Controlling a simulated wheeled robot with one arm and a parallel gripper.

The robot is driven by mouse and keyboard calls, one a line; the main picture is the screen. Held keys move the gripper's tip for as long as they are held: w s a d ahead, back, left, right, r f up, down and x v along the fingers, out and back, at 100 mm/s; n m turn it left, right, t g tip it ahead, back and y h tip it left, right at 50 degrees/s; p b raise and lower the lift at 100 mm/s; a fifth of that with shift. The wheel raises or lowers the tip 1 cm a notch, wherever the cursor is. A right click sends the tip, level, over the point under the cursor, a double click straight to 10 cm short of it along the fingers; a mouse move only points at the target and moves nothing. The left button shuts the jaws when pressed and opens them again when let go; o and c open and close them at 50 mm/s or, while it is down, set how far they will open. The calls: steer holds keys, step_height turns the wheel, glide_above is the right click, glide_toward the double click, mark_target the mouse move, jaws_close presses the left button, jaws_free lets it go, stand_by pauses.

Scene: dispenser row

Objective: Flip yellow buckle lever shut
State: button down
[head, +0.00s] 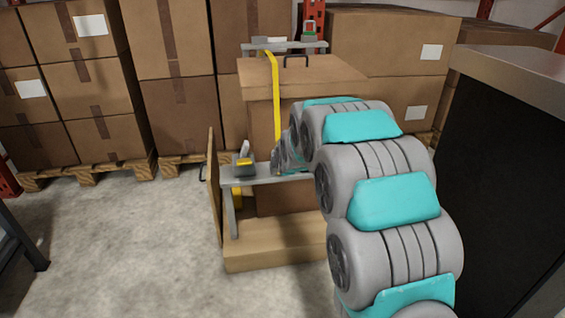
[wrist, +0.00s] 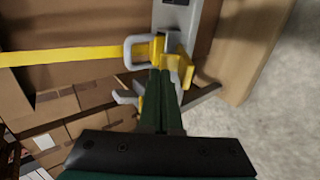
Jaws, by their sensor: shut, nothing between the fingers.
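The yellow buckle (wrist: 184,62) is in the wrist view, on a grey metal bracket (wrist: 174,15). A grey loop (wrist: 128,50) joins it to a flat yellow strap (wrist: 70,54) running left. In the head view the strap (head: 276,95) comes down the front of a brown crate (head: 262,120); its lower end is behind my arm. My gripper (wrist: 167,76) is shut and empty, its dark green fingertips right at the buckle; whether they touch it I cannot tell. The lever's exact angle is unclear. In the head view my arm hides the fingers.
A grey and yellow fitting (head: 244,160) sits on the left of the crate's grey ledge (head: 265,180). A brown panel (head: 214,188) stands left of it. A dark cabinet (head: 500,170) is close on the right.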

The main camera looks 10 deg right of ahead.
steer(key=shift+w+f, duration=0.3)
steer(key=shift+w, duration=0.2)
steer(key=shift+w+a+r, duration=0.1)
steer(key=shift+w+r, duration=0.1)
steer(key=shift+w, duration=0.05)
steer(key=shift+w+r+g+p, duration=0.35)
steer(key=shift+w+g+p, duration=0.3)
steer(key=shift+g+p, duration=0.45)
steer(key=shift+w+r+g+p, duration=0.15)
steer(key=shift+w+g+p, duration=0.45)
steer(key=shift+g+p, duration=0.25)
steer(key=shift+w+g+p, duration=0.2)
steer(key=shift+g+p, duration=0.15)
steer(key=shift+r, duration=0.7)
